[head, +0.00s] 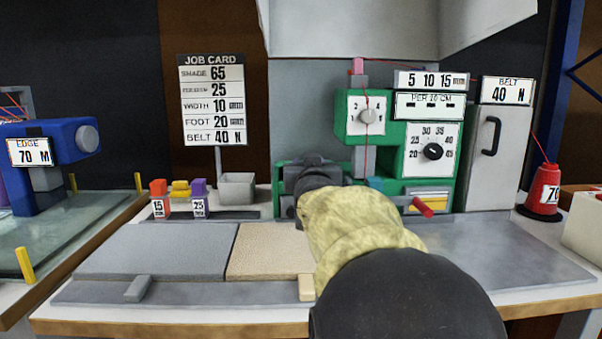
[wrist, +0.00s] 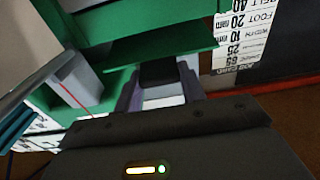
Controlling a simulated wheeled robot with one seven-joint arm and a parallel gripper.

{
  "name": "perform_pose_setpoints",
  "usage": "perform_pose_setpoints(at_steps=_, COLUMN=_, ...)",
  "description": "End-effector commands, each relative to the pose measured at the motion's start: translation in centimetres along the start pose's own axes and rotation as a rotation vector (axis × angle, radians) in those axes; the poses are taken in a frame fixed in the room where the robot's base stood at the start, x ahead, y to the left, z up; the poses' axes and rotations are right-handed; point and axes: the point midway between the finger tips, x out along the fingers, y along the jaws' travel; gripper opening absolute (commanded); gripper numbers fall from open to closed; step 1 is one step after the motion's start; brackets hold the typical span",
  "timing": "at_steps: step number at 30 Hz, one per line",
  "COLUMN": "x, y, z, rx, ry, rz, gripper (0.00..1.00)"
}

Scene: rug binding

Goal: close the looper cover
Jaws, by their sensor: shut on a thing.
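The green sewing machine (head: 353,112) stands on the bench. Its looper cover appears to be the green panel low at the machine's left end (head: 280,178), mostly hidden behind my gripper (head: 303,180) and arm. In the wrist view, a flat green panel (wrist: 150,48) with a dark tab (wrist: 158,73) at its edge lies in front of my gripper. The two grey-purple fingers of my gripper (wrist: 159,82) are shut on the dark tab, one on each side. How far the cover stands open cannot be told.
A red lever (head: 422,207) sticks out at the machine's front right. A beige rug piece (head: 270,250) and a grey plate (head: 160,250) lie in front. A small grey bin (head: 237,188) and labelled blocks stand left. Bare metal worktop (head: 510,250) is at right.

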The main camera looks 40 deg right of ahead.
Motion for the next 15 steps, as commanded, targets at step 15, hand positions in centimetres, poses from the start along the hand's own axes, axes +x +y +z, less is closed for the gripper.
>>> perform_pose_setpoints(at_steps=15, x=-0.13, y=1.10, z=1.74, rx=-0.002, ry=-0.012, rz=0.020, gripper=0.00)
